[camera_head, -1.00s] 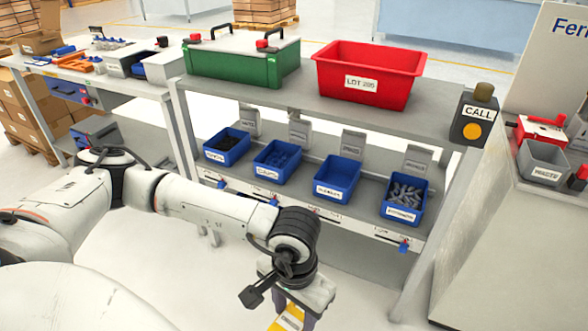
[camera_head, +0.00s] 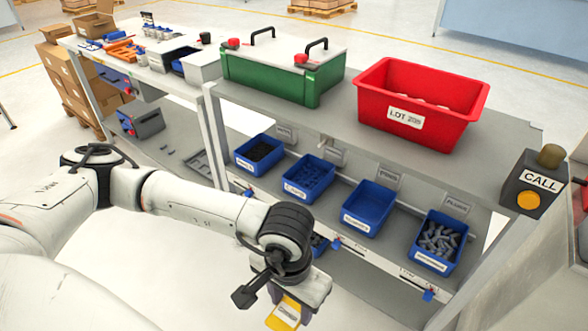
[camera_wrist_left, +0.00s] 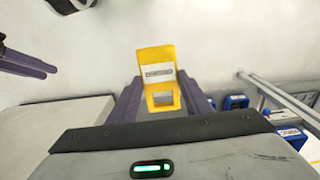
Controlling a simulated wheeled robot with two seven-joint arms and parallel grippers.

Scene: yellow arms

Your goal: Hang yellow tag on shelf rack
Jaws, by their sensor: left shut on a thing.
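The yellow tag (camera_head: 286,313) is at the bottom of the head view, below my left wrist. My left gripper (camera_head: 283,304) is shut on it. In the left wrist view the tag (camera_wrist_left: 158,66) stands out between the two purple fingers, with a pale label band and a square opening near the fingers. The shelf rack (camera_head: 325,122) is grey, with a light front rail (camera_head: 385,264) below the blue bins. The tag is in front of the rack, apart from it. Dark purple bars at the upper left of the wrist view may be my right gripper; its jaws are unclear.
Several blue bins (camera_head: 367,208) stand on the rack's lower shelf. A green case (camera_head: 270,78) and a red bin (camera_head: 425,92) sit on top. A call box (camera_head: 530,187) is at the right end. Open floor lies before the rack.

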